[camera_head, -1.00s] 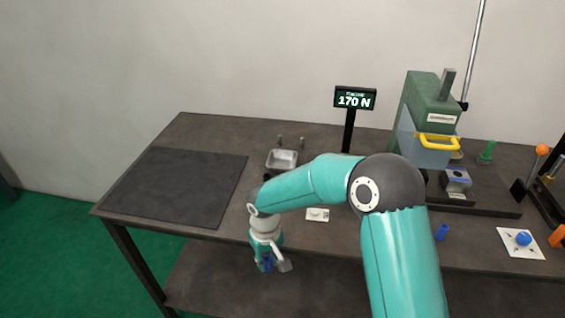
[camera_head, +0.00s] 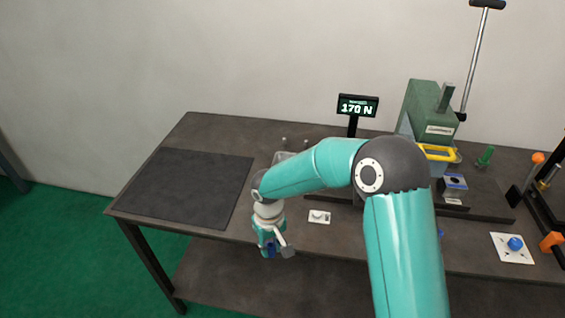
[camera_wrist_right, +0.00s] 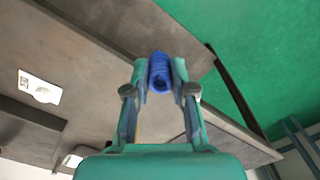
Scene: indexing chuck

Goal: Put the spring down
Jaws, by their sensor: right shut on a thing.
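My right gripper (camera_head: 273,251) is shut on a blue spring (camera_head: 269,246) in front of the table's front edge. In the right wrist view the spring (camera_wrist_right: 160,72) sits between the two fingertips (camera_wrist_right: 160,84), its coiled end showing. The table (camera_head: 285,236) is dark grey, and a flat dark mat (camera_head: 190,187) covers its left part. A small metal tray (camera_head: 281,157) stands behind my right arm, which hides most of it. My left gripper is in neither view.
A green press (camera_head: 428,110) stands at the back right beside a force display (camera_head: 357,105). A white card (camera_head: 319,217) lies near the front edge. Another white card (camera_head: 512,248) bears a blue round part. A small blue piece shows beside my arm. The mat is clear.

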